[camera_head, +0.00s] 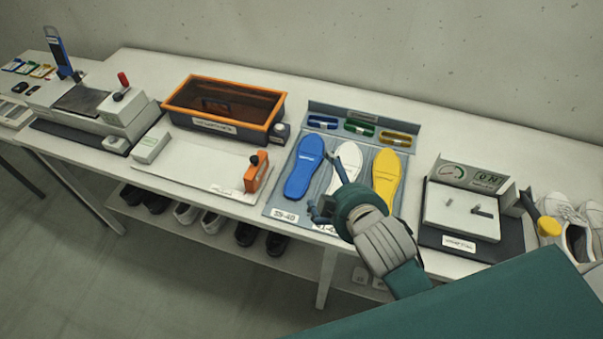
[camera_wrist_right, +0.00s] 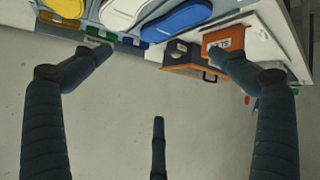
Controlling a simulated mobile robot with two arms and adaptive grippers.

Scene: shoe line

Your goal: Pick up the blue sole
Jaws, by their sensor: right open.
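The blue sole (camera_head: 305,168) lies flat on a grey-blue board (camera_head: 272,209), at the left of a white sole (camera_head: 348,163) and a yellow sole (camera_head: 386,178). My right gripper (camera_head: 325,188) is open and empty, with its fingers spread. In the head view it shows just right of the blue sole and covers part of the white sole. My left gripper is out of view.
Small blue, green and yellow parts lie in the rack (camera_head: 313,106) behind the soles. An orange-rimmed bin (camera_head: 272,127) and an orange device (camera_head: 257,172) stand left. A gauge device (camera_head: 462,211) and white shoes (camera_head: 565,213) are right.

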